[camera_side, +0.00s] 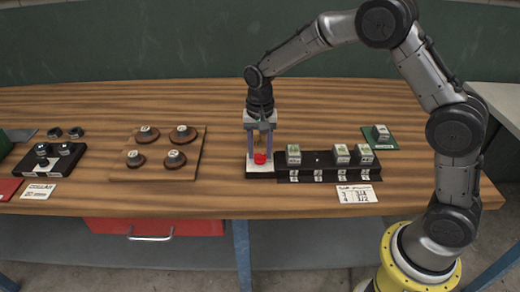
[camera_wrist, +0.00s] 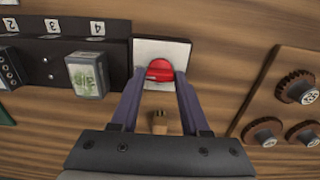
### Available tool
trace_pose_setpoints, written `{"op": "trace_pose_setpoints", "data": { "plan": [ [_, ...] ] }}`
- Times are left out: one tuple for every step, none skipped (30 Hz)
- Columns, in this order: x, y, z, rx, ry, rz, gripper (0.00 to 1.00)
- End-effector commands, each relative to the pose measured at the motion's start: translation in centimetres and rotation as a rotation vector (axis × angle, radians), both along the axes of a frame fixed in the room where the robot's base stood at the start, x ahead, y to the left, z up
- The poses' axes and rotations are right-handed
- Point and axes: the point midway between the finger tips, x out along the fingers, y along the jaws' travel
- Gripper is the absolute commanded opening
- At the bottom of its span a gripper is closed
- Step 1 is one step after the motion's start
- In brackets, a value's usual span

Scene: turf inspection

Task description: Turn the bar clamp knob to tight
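The red knob (camera_side: 260,158) sits on a white plate (camera_side: 253,166) at the left end of a black rack. My gripper (camera_side: 262,150) points down over the plate, with its fingers around the knob. In the wrist view the red knob (camera_wrist: 160,70) lies between the fingertips of my gripper (camera_wrist: 160,80), on the white plate (camera_wrist: 178,50). The fingers stand on either side of the knob, very near it. I cannot tell whether they press on it. No tight mark is readable.
The black rack (camera_side: 318,177) holds several grey blocks with green labels. A brown board (camera_side: 190,152) with several round knobs lies to the left. A white card (camera_side: 357,194) lies at the front edge. A green pad (camera_side: 385,144) with a block lies behind right.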

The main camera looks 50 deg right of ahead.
Motion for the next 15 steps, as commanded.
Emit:
{"op": "trace_pose_setpoints", "data": {
  "plan": [
    [0.11, -0.01, 0.2, 0.001, -0.005, 0.0, 0.55],
    [0.11, -0.01, 0.18, 0.0, -0.004, 0.0, 0.61],
    [0.09, -0.01, 0.15, 0.0, -0.004, 0.0, 0.68],
    [0.08, -0.01, 0.13, 0.001, -0.004, 0.0, 0.73],
    [0.06, -0.01, 0.11, 0.0, -0.003, 0.0, 0.75],
    [0.06, 0.0, 0.08, 0.0, -0.003, 0.0, 0.75],
    [0.05, -0.01, 0.07, 0.001, -0.002, 0.0, 0.75],
    [0.04, 0.0, 0.06, 0.0, -0.001, 0.0, 0.75],
    [0.03, 0.0, 0.04, 0.0, -0.001, 0.0, 0.75],
    [0.03, 0.0, 0.03, 0.0, -0.001, 0.0, 0.75],
    [0.02, -0.01, 0.02, 0.001, -0.001, 0.0, 0.75],
    [0.02, -0.01, 0.03, 0.001, -0.001, 0.0, 0.75],
    [0.02, 0.01, 0.07, 0.001, -0.001, 0.0, 0.75],
    [0.03, 0.0, 0.16, 0.0, -0.001, 0.0, 0.75],
    [0.04, 0.0, 0.36, 0.0, -0.001, 0.0, 0.75]
  ]
}}
